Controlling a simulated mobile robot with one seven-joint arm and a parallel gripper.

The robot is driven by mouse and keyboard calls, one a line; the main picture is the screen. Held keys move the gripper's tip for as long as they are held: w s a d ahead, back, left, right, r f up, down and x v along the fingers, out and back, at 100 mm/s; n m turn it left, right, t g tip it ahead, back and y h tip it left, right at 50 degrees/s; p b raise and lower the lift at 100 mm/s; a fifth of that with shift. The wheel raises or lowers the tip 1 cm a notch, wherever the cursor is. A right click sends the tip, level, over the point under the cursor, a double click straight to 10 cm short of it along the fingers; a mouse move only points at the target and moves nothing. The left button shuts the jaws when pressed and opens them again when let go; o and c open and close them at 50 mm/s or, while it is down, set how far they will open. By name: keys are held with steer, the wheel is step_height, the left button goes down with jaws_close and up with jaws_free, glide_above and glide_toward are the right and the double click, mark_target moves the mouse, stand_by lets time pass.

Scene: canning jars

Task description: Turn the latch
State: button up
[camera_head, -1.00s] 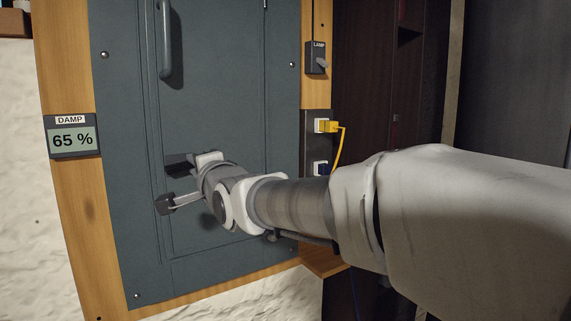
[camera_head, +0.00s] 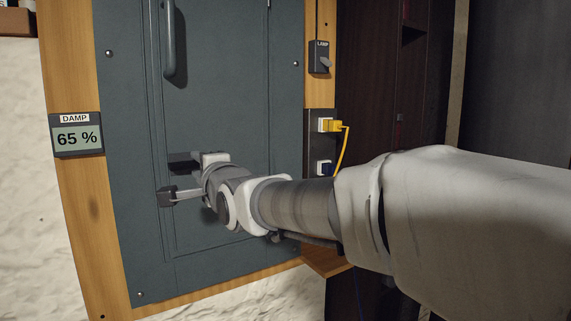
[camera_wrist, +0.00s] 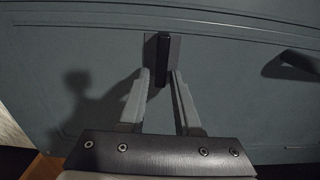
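The latch (camera_wrist: 165,43) is a dark bar on a small square plate on the grey-green cabinet door (camera_head: 215,90). In the wrist view it stands straight up and down in the picture. My gripper (camera_wrist: 160,73) is open, with one pale finger on each side of the latch's near end. A narrow gap shows beside the bar, and I see no firm grip on it. In the head view my arm reaches in from the right to the lower part of the door, and I cannot make out the latch clearly there.
A long door handle (camera_head: 169,45) is above my gripper in the head view. A damp display (camera_head: 77,135) reading 65 % is on the left wooden frame. A lamp switch (camera_head: 319,58) and sockets with a yellow plug (camera_head: 334,126) are right of the door.

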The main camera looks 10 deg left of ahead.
steer(key=shift+o, duration=0.7)
steer(key=shift+d, duration=0.1)
steer(key=shift+s+d, duration=0.25)
steer(key=shift+s, duration=0.1)
steer(key=p+v, duration=0.2)
steer(key=v, duration=1.4)
steer(key=shift+s+d+p, duration=0.15)
steer(key=shift+s+p, duration=0.05)
steer(key=shift+p, duration=0.2)
